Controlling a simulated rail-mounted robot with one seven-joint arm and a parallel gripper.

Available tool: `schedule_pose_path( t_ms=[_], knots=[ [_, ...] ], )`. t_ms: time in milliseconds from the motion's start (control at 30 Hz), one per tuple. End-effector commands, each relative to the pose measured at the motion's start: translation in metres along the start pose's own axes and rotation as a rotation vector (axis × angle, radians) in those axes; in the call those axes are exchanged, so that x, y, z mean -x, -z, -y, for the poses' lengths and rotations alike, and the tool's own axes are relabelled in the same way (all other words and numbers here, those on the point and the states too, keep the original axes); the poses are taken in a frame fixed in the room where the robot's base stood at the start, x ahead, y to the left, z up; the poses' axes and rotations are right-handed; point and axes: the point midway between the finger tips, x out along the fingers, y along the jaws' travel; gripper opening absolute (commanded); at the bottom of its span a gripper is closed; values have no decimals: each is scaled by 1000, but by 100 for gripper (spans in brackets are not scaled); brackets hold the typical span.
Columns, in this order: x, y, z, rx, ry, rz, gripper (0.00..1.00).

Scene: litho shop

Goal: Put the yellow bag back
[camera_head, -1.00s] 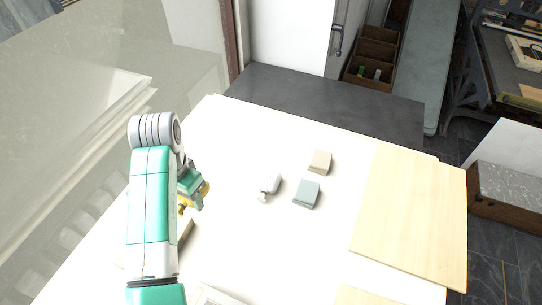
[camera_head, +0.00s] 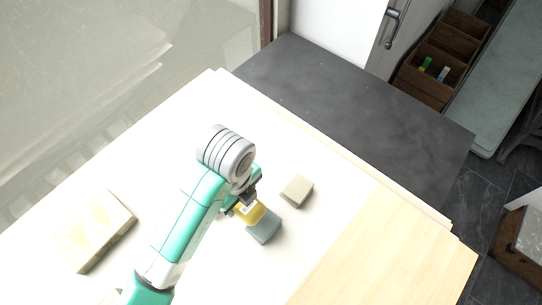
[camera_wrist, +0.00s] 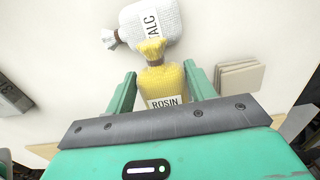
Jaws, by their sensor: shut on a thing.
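The yellow bag (camera_wrist: 163,84), labelled ROSIN, sits between the two green fingers of my gripper (camera_wrist: 160,74), which is shut on it. A white bag (camera_wrist: 150,22) labelled TALC lies just beyond the yellow bag in the wrist view. My arm hides it in the head view.
A beige block (camera_head: 297,188) lies right of my gripper on the white table (camera_head: 290,140). A pale wooden board (camera_head: 375,250) covers the right side. A pale slab (camera_head: 100,230) lies at left. A dark grey top (camera_head: 350,110) and wooden bins (camera_head: 445,55) stand beyond.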

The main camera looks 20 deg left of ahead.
Motion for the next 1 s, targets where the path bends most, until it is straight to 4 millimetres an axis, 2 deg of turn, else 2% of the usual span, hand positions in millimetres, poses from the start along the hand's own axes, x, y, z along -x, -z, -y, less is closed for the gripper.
schedule_pose_path(
  t_ms=[100, 433, 600, 700, 867, 1000],
  knots=[
    [-6, -9, 26, -3, -1, -2, 33],
    [-15, -37, 85, -3, 0, -4, 33],
    [-10, -56, 117, 0, -3, -1, 33],
    [-12, -60, 126, 1, -1, -1, 33],
    [-15, -62, 128, 2, -1, -3, 33],
    [-36, -61, 127, 1, -4, -3, 33]
  ],
)
